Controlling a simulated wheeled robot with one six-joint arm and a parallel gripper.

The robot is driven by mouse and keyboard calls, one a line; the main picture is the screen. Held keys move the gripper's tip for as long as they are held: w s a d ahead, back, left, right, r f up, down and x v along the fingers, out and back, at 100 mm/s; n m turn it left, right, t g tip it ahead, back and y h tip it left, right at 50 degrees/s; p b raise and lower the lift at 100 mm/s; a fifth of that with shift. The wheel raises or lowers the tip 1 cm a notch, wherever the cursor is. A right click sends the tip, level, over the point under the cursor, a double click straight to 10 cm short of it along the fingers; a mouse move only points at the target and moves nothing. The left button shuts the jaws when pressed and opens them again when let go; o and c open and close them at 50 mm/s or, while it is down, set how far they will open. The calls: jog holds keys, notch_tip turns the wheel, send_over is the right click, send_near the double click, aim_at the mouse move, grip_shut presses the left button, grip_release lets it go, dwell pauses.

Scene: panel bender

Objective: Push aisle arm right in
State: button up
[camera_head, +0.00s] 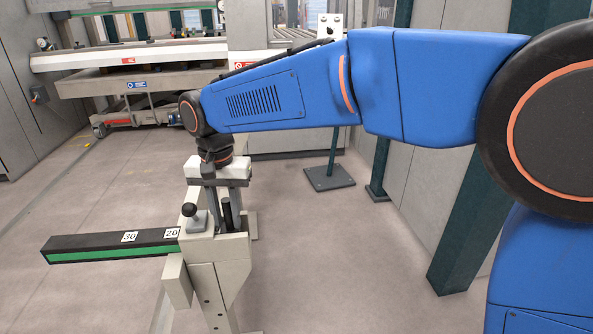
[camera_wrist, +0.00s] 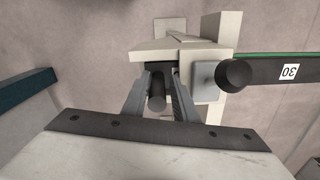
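The aisle arm (camera_head: 110,243) is a black bar with a green front strip and white labels 20 and 30. It sticks out to the left from a light grey stand (camera_head: 215,275). In the wrist view part of the bar (camera_wrist: 270,69) shows at right. My gripper (camera_head: 225,215) points down at the stand's top. In the wrist view my gripper (camera_wrist: 163,85) has its fingers on either side of a dark upright handle (camera_wrist: 157,92), with a gap on the right side. Whether the left finger touches it is unclear.
A ball-knobbed clamp (camera_head: 190,212) sits on the stand left of my gripper; its knob (camera_wrist: 232,75) is close to the right finger. A machine table (camera_head: 140,78) stands behind. Dark green posts (camera_head: 465,230) stand at right.

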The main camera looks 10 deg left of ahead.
jog(key=w+d, duration=0.4)
jog(key=d, duration=0.9)
jog(key=w+d, duration=0.3)
jog(key=d, duration=1)
notch_tip(320, 180, up, 15)
jog(key=shift+a, duration=0.4)
jog(key=shift+w, duration=0.1)
notch_tip(320, 180, down, 16)
jog(key=shift+w+d+r, duration=0.2)
jog(key=shift+d+r, duration=0.05)
grip_shut()
